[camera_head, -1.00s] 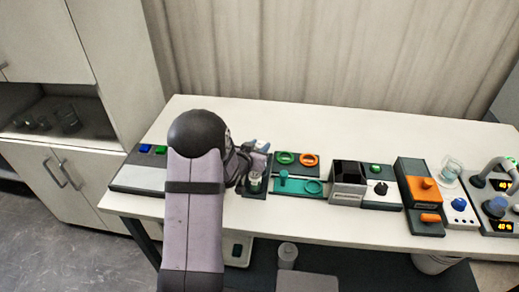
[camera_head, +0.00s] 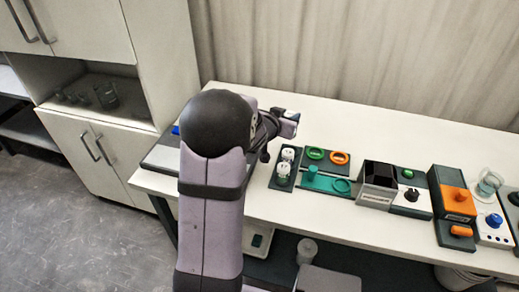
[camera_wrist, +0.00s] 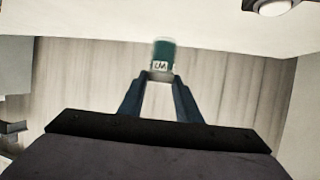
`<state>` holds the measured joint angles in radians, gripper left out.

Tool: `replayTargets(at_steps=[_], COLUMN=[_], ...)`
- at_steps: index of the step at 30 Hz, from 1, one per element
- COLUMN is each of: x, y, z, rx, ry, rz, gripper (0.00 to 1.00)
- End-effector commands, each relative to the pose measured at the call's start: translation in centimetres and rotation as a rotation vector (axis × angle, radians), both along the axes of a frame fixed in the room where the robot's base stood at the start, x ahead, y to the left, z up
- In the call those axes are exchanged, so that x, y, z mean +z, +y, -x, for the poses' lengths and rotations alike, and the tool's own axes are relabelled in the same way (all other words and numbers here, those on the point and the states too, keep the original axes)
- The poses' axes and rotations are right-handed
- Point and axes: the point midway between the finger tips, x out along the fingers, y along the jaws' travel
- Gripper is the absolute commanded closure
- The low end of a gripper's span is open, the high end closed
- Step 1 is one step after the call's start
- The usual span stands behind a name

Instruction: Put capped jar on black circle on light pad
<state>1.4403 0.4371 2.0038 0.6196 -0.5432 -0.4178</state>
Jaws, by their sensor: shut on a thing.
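My gripper (camera_wrist: 160,80) is shut on a jar (camera_wrist: 163,52) with a dark green body and a small white label. In the wrist view the jar sticks out beyond the fingertips, with the curtain behind it. In the head view my gripper (camera_head: 288,124) is above the bench, behind the small dark rack (camera_head: 279,182). Two white-topped jars (camera_head: 286,165) stand in that rack. A light pad (camera_head: 160,158) shows at the bench's left end, partly hidden by my arm. I cannot see a black circle on it.
Right of the rack are green (camera_head: 315,153) and orange rings (camera_head: 339,157), a teal plate (camera_head: 325,183), a dark open box (camera_head: 378,185) and an orange-topped unit (camera_head: 457,202). The bench behind them is clear up to the curtain (camera_head: 400,60).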

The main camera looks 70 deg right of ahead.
Motion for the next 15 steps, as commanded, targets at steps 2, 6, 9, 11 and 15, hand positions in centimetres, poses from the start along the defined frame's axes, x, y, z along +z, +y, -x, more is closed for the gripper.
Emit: replayTargets(at_steps=[2, 6, 9, 11, 15], x=[0.8, 2.2, 3.4, 3.9, 3.9], y=[0.0, 0.3, 1.0, 1.8, 4.6], z=[-1.9, -6.5, -10.7, -13.5, -18.9], rx=[0.031, 0.107, 0.179, 0.226, 0.323], ry=[0.000, 0.000, 0.000, 0.000, 0.001], rz=[0.001, 0.002, 0.002, 0.000, -0.003], gripper=[0.92, 0.92, 0.92, 0.92, 0.92])
